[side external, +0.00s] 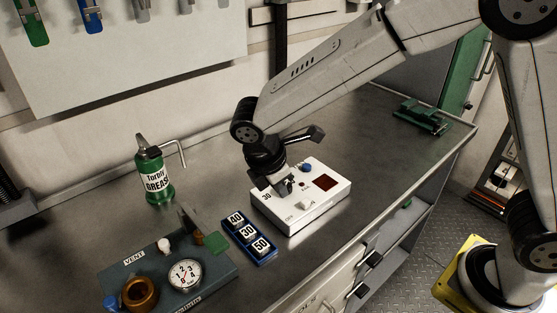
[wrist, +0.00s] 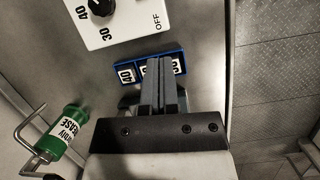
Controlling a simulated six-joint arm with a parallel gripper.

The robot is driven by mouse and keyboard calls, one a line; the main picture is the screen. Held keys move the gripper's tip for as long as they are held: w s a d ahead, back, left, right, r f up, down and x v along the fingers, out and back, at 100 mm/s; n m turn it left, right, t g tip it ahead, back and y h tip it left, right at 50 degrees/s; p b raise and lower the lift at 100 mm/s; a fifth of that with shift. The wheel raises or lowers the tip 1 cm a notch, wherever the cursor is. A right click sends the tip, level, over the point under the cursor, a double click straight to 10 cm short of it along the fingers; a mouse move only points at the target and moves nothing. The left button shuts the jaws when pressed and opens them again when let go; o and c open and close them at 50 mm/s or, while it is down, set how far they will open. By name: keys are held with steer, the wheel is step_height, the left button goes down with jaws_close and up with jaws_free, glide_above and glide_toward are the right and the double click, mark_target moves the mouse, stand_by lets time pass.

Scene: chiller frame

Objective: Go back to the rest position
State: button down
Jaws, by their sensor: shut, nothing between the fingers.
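My gripper (side external: 287,187) is over the left part of the white control box (side external: 318,212) on the grey bench, close above its top face. In the wrist view my gripper (wrist: 160,66) has its two fingers together with nothing between them. The white box (wrist: 128,32) shows there with a black knob (wrist: 101,6) and the markings 30, 40 and OFF. I cannot tell from the side view whether the fingertips touch the box.
A blue tray (side external: 267,256) of blocks marked 40, 30 and 50 lies left of the box. A dark panel (side external: 217,279) with a gauge (side external: 185,275) is further left. A green grease can (side external: 154,179) stands behind.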

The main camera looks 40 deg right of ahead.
steer(key=s+d+f+m+t+y, duration=0.1)
steer(key=s+d+m, duration=0.4)
steer(key=d+m, duration=0.2)
steer(key=s+d+f+m+t+y, duration=0.1)
steer(key=s+d+f+m+y, duration=0.1)
steer(key=s+d+m, duration=0.3)
steer(key=d+m, duration=0.3)
steer(key=m, duration=0.1)
steer(key=shift+t+y, duration=0.3)
steer(key=shift+d+f, duration=0.1)
